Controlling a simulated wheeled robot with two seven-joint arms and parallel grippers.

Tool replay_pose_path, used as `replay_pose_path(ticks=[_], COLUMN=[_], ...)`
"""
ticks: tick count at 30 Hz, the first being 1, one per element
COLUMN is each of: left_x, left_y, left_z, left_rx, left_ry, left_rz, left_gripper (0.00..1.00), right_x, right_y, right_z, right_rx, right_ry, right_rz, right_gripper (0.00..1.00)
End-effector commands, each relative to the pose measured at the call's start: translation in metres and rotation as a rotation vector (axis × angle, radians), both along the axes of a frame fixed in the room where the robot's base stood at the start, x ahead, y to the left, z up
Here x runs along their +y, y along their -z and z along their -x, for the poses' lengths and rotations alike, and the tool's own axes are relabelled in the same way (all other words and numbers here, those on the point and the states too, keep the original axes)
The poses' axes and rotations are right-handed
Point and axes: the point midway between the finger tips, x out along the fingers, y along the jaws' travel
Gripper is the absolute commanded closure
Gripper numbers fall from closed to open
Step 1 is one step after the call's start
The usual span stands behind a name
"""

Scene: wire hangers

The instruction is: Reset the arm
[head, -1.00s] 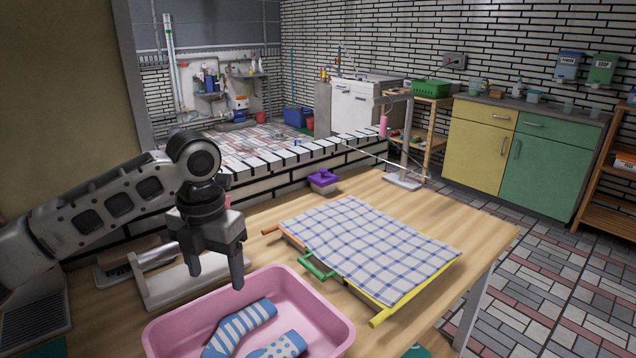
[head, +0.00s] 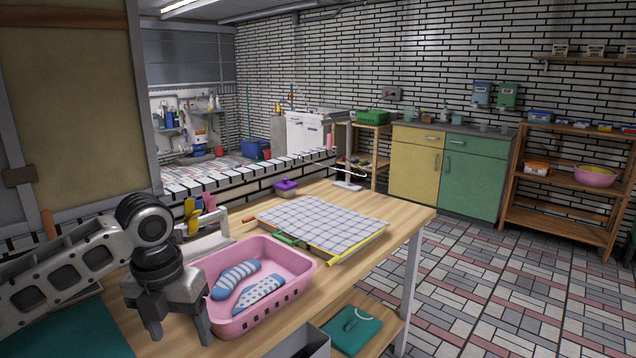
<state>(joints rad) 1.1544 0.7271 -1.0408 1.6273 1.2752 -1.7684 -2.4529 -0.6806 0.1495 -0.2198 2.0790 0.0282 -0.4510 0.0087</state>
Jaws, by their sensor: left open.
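My left gripper (head: 178,328) points down over the front left of the wooden table, beside the left end of the pink basket. Its two fingers are apart with nothing visible between them. My right gripper is not in view. The pink basket (head: 294,287) stands on the table and holds two blue-and-white socks (head: 236,279), one striped and one dotted. Behind it, a checked cloth (head: 322,222) lies flat over a frame with coloured bars.
A teal item with a hook (head: 353,331) lies on a lower shelf. Wooden shelves (head: 560,182) stand at the right; the tiled floor (head: 490,285) before them is clear.

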Motion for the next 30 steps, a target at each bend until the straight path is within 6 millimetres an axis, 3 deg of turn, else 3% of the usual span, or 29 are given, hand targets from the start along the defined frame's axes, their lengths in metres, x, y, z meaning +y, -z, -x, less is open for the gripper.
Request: replay_pose_path(ticks=[11, 14, 20, 25, 30], left_x=[-0.074, -0.102, -0.149, -0.151, -0.121], left_y=[0.087, 0.113, 0.161, 0.187, 0.206], left_z=[0.012, 0.023, 0.057, 0.091, 0.132], left_rx=[-0.051, -0.043, 0.054, 0.187, 0.300], left_ry=[-0.414, -0.607, -1.183, -1.724, -2.218], left_rz=[0.242, 0.364, 0.694, 0.961, 1.190], left_gripper=[0.33, 0.33, 0.33, 0.33, 0.33], right_x=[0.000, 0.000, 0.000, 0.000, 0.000], right_y=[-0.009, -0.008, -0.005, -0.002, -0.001], right_z=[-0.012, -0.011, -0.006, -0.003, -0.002], right_rx=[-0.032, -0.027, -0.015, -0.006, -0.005], right_ry=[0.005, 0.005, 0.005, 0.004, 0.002], right_rz=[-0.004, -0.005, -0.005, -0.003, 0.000], right_gripper=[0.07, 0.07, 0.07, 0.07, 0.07])
